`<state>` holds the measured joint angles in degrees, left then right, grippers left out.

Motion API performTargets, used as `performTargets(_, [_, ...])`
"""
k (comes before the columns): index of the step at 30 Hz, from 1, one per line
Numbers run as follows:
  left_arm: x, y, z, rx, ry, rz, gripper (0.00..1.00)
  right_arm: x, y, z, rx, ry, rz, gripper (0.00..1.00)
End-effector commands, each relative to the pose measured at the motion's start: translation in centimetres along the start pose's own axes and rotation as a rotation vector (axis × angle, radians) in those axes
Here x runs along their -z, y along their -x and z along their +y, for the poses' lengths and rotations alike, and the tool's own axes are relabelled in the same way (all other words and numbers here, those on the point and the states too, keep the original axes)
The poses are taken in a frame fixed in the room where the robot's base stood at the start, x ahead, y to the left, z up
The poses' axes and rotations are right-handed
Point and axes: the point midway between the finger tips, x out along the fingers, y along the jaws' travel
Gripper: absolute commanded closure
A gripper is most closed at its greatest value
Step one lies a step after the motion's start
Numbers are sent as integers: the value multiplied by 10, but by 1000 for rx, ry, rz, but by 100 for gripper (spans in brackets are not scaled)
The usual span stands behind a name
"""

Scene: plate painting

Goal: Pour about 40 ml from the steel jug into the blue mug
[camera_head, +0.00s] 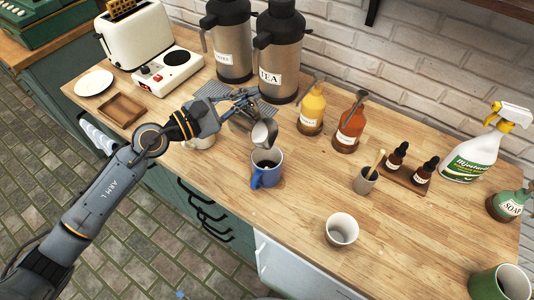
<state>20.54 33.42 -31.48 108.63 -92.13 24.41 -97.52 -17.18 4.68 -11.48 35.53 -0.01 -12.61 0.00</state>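The steel jug (262,134) is tilted, with its mouth toward the lower right, just above and behind the blue mug. My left gripper (243,108) is at the jug's upper left, and its fingers look closed on the jug. The exact grip is partly hidden. The blue mug (265,177) stands upright on the wooden counter, its handle toward the front. Its inside looks dark, and I cannot tell the liquid level. No clear stream shows between jug and mug. My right gripper is not in view.
A cream cup (200,141) is partly behind my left arm. Tea dispenser (279,62), yellow bottle (311,108) and orange bottle (349,128) stand behind. A small grey cup (364,182) and white mug (341,230) are to the right.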

Motion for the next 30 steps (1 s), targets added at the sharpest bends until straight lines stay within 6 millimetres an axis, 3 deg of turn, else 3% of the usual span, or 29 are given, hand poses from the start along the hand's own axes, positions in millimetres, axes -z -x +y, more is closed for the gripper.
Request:
performTargets(11, [-7,-1,3,-3,-58,0,100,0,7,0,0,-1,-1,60])
performTargets(30, [-1,-3,9,-5,-67,0,100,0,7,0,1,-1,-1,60])
